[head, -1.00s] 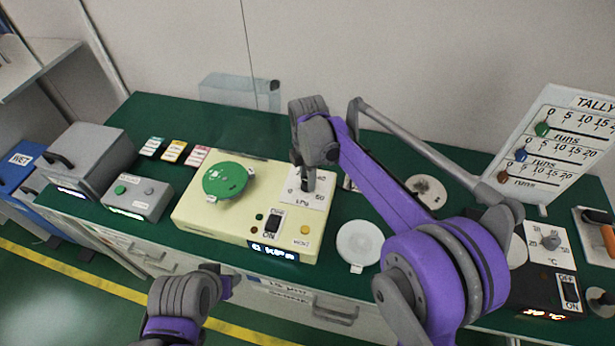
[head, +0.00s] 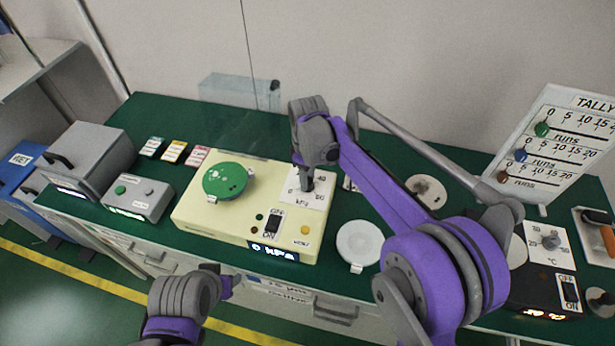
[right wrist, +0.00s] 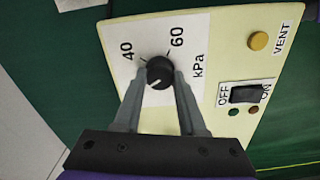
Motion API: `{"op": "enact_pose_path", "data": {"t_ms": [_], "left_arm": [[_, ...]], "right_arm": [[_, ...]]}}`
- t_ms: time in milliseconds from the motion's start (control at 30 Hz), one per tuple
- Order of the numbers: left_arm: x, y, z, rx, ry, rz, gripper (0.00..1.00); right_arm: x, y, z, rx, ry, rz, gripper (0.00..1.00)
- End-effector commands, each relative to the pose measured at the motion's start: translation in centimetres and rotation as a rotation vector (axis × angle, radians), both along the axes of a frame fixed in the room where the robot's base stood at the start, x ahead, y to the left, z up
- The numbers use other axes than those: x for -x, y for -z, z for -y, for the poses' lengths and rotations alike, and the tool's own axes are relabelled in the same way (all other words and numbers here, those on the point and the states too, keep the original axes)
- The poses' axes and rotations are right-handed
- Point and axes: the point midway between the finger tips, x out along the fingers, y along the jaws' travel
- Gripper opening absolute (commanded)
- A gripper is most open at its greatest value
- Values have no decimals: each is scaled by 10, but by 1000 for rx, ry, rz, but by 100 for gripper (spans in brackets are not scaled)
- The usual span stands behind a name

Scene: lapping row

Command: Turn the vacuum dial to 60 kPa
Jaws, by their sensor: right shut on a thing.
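The black vacuum dial (right wrist: 160,72) sits on a white scale plate marked 40, 60 and kPa in the right wrist view. Its pale pointer mark faces the lower left, away from the 60. My right gripper (right wrist: 159,82) is shut on the dial, one finger on each side. In the head view, my right gripper (head: 306,184) comes down over the plate (head: 318,199) and hides most of the dial.
A green round lid (head: 225,180) sits on the cream unit (head: 215,225), left of the dial. An OFF/ON switch (right wrist: 246,94) and a yellow VENT button (right wrist: 259,41) are near it. A white dish (head: 360,242) stands to the right. A tally board (head: 560,140) stands farther right.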

Motion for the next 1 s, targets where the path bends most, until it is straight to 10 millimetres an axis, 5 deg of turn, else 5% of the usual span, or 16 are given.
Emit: {"op": "enact_pose_path", "data": {"t_ms": [1000], "left_arm": [[-1,-3,0,0,0,1,50]], "right_arm": [[-1,-1,0,0,966,2,0]]}}
